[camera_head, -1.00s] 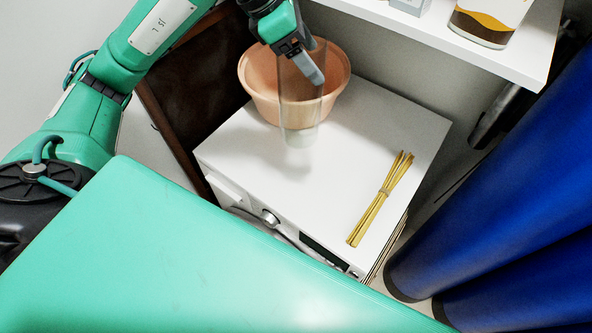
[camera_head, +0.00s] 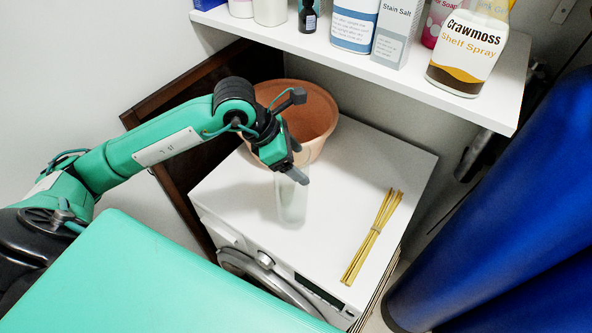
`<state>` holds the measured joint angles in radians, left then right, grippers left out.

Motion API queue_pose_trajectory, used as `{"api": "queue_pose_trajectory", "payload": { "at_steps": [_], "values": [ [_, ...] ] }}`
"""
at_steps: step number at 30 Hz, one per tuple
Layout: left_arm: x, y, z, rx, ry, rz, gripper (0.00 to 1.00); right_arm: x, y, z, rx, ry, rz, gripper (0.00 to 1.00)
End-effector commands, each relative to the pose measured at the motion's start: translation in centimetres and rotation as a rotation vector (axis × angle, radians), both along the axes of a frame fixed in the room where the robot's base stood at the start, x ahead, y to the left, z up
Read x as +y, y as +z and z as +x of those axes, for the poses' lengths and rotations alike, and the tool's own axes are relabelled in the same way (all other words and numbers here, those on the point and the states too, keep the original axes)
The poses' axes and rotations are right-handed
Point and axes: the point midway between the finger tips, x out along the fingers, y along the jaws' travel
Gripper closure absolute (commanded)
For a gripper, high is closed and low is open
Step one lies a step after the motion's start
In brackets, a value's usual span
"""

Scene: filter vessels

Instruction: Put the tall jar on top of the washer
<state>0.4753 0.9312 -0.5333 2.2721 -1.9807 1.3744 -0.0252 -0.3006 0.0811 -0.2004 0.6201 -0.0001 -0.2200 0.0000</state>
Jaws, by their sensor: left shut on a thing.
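The tall jar (camera_head: 291,203) is clear glass with a pale base. My left gripper (camera_head: 294,174) is shut on its upper part and holds it nearly upright over the washer's white top. I cannot tell whether the jar's base touches the top. The washer (camera_head: 345,190) stands below the shelf, with its round door and dark panel at the front. My right gripper is not in view.
A terracotta bowl (camera_head: 322,112) stands behind the jar at the washer's back left. A bundle of yellow sticks (camera_head: 371,236) lies to the right. A white shelf (camera_head: 400,85) with several bottles and boxes overhangs the back. Blue cylinders (camera_head: 500,220) stand at right.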

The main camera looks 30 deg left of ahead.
Motion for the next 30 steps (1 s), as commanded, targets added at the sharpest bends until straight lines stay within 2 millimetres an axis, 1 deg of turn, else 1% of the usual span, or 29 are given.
{"api": "queue_pose_trajectory", "payload": {
  "at_steps": [1, 3, 10, 15, 17, 24, 29, 30],
  "values": [
    [0.0, -0.5, 0.0, 0.004, 0.0, -0.001, 0.8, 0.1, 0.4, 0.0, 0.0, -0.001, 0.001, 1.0],
    [0.0, -1.1, 0.0, 0.0, -0.001, -0.001, 0.8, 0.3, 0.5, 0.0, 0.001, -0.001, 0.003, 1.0],
    [0.0, -2.4, 0.0, 0.0, -0.001, -0.001, 0.8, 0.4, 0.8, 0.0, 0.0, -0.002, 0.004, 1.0],
    [0.0, -4.7, 0.0, 0.003, 0.001, -0.001, 0.8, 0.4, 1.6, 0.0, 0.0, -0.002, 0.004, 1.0],
    [0.0, -5.2, 0.0, 0.001, 0.0, -0.002, 0.8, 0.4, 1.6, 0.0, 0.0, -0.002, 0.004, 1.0],
    [0.0, -5.4, 0.1, -0.003, -0.001, -0.001, 0.8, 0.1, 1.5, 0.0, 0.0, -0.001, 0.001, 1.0],
    [0.0, -5.9, 0.1, -0.003, -0.001, -0.001, 0.8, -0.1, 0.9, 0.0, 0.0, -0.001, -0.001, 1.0],
    [0.0, -5.7, 0.0, 0.0, -0.001, 0.0, 0.18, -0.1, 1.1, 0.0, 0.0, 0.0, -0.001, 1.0]
  ]
}}
